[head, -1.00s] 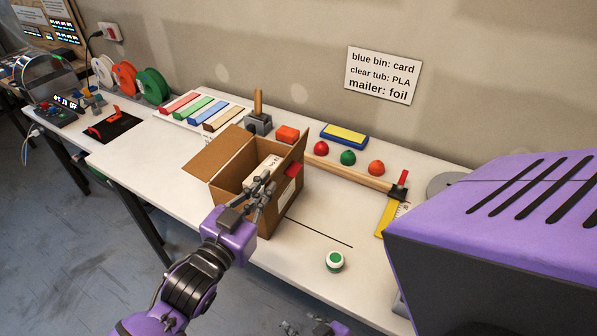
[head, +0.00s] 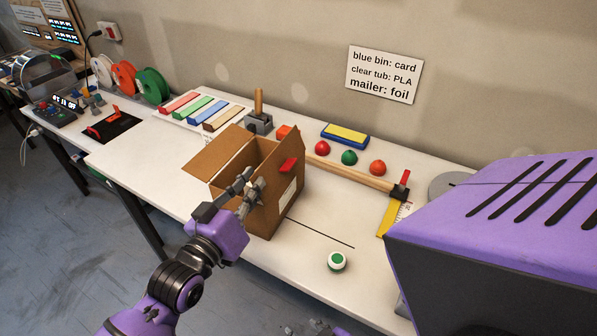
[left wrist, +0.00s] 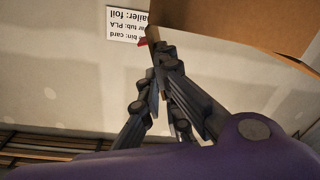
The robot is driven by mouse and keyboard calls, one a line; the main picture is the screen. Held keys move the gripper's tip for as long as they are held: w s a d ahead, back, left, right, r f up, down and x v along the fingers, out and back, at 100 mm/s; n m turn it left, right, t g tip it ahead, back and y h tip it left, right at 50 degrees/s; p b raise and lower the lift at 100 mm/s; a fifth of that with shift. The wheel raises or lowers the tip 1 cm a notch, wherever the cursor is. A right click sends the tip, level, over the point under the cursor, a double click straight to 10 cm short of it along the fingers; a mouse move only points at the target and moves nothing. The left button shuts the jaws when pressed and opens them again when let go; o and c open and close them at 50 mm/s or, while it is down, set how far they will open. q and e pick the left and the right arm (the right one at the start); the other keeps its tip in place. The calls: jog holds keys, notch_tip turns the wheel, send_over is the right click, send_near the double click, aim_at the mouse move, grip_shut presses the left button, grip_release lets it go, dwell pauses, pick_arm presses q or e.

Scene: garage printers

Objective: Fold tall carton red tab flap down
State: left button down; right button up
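The tall brown carton (head: 225,178) stands open on the white table, with a flap spread out to its left. Its red tab (head: 288,165) shows at the upper right side, above a white label (head: 287,194). My left gripper (head: 250,180) is in front of the carton's near side, left of the red tab and apart from it. A brown cardboard panel (left wrist: 240,25) and a bit of red beside the fingertips show there. My right gripper barely shows at the bottom edge of the head view.
A green-and-white round container (head: 337,261) stands on the table right of the carton. Behind are coloured balls (head: 349,158), a wooden bar (head: 350,177) and a yellow square (head: 388,216). A purple machine (head: 500,210) fills the right. Free tabletop lies left of the carton.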

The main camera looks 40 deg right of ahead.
pick_arm(q)
jog(key=n, duration=0.1)
jog(key=w+f+n, duration=0.1)
jog(key=n, duration=0.1)
jog(key=shift+a, duration=0.3)
pick_arm(e)
jog(key=shift+s+d+f, duration=0.1)
jog(key=shift+s+f, duration=0.5)
jog(key=shift+f, duration=0.1)
pick_arm(q)
jog(key=c, duration=2.3)
grip_release()
jog(key=shift+o, duration=0.2)
pick_arm(e)
jog(key=shift+w+a+r, duration=0.1)
jog(key=shift+a, duration=0.1)
pick_arm(q)
jog(key=shift+a+r, duration=0.1)
jog(key=shift+a, duration=0.05)
jog(key=v, duration=0.3)
jog(key=shift+s+a, duration=0.15)
jog(key=shift+a, duration=0.15)
pick_arm(e)
jog(key=shift+w+d+r, duration=0.15)
jog(key=shift+w+r, duration=0.15)
jog(key=shift+r, duration=0.15)
